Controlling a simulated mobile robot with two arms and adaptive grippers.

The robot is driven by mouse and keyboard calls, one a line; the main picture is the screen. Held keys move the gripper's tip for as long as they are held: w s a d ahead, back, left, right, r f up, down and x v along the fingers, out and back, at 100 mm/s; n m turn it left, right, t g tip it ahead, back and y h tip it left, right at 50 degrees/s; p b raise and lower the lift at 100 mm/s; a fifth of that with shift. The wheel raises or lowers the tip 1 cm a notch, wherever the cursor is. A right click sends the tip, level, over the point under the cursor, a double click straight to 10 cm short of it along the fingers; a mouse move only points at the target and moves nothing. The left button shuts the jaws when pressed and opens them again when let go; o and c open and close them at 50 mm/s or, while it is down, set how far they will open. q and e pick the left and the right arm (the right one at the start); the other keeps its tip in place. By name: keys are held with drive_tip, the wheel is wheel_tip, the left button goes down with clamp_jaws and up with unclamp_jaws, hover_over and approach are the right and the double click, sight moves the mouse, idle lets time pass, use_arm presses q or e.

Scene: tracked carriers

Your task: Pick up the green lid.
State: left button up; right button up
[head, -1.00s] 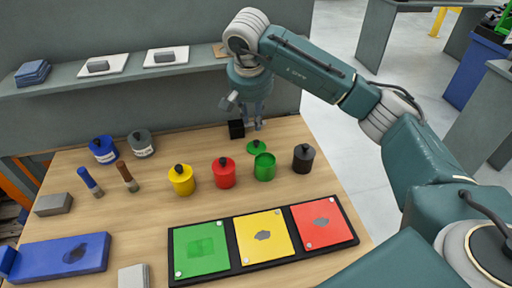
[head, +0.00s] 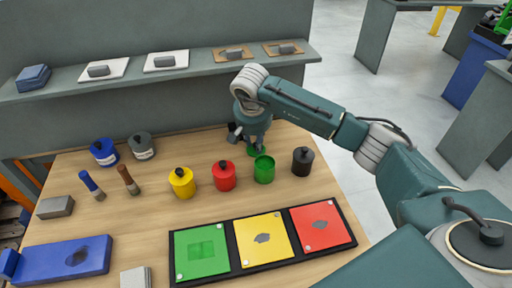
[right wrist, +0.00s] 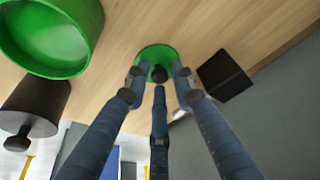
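The green lid (head: 257,152) lies flat on the wooden table, behind the open green pot (head: 264,170). In the head view my right gripper (head: 254,143) is lowered over the lid and hides part of it. In the right wrist view the green lid (right wrist: 152,54) shows with its dark knob between the fingertips of my right gripper (right wrist: 158,78). The fingers are spread apart around the knob; I cannot tell if any touches the lid. The green pot (right wrist: 50,35) is empty where I see inside. My left gripper is not in view.
A black block (right wrist: 226,75) stands close beside the lid. A black lidded pot (head: 302,162), a red pot (head: 224,177) and a yellow pot (head: 182,184) stand near. A tray of coloured plates (head: 236,262) lies in front. A shelf (head: 200,66) runs behind.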

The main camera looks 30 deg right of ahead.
clamp_jaws()
